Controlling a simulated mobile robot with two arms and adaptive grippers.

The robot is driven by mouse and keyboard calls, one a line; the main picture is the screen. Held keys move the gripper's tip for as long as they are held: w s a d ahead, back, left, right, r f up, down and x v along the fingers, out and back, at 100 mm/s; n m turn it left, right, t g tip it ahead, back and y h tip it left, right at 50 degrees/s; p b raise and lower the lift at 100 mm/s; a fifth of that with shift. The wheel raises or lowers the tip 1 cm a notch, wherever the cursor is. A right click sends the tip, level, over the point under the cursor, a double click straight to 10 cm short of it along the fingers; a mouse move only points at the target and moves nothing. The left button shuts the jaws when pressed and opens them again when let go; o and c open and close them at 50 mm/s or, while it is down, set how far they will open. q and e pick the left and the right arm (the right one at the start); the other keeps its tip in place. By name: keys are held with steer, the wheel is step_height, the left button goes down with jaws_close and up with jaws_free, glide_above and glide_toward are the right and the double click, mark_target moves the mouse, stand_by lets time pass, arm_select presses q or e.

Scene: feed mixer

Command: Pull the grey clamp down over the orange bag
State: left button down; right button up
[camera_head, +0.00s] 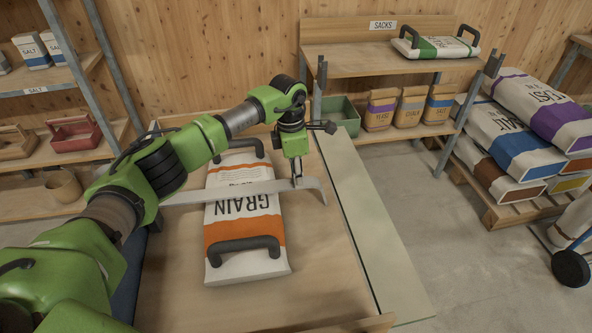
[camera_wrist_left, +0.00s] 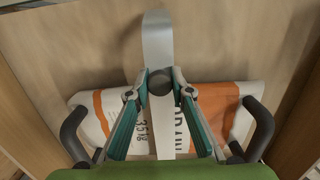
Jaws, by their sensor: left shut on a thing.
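The orange bag (camera_head: 243,232), white with orange bands, black handles and the word GRAIN, lies flat on the wooden table. The grey clamp (camera_head: 240,192) is a flat bar crossing above the bag's middle, its bent end past the bag's right edge. I cannot tell whether the bar touches the bag. My left gripper (camera_head: 298,182) is shut on the clamp near that end. In the left wrist view, my left gripper (camera_wrist_left: 160,84) has its fingers around a dark round knob on the clamp (camera_wrist_left: 157,40); the bag (camera_wrist_left: 225,110) shows behind. My right gripper is not in view.
The wooden table (camera_head: 325,265) has bare room right of the bag, beside a pale strip (camera_head: 375,220). Behind stand a green crate (camera_head: 340,113) and a sacks shelf (camera_head: 365,62). A pallet of stacked sacks (camera_head: 510,130) is at the right.

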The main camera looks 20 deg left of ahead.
arm_select(q)
steer(key=shift+s+f, duration=0.2)
steer(key=shift+f, duration=0.2)
steer(key=c, duration=2)
jaws_free()
steer(key=shift+o, duration=1.1)
steer(key=shift+w+f, duration=0.1)
steer(key=shift+w, duration=0.1)
step_height(320, 180, up, 12)
steer(key=shift+s+a, duration=0.15)
steer(key=shift+a, duration=0.2)
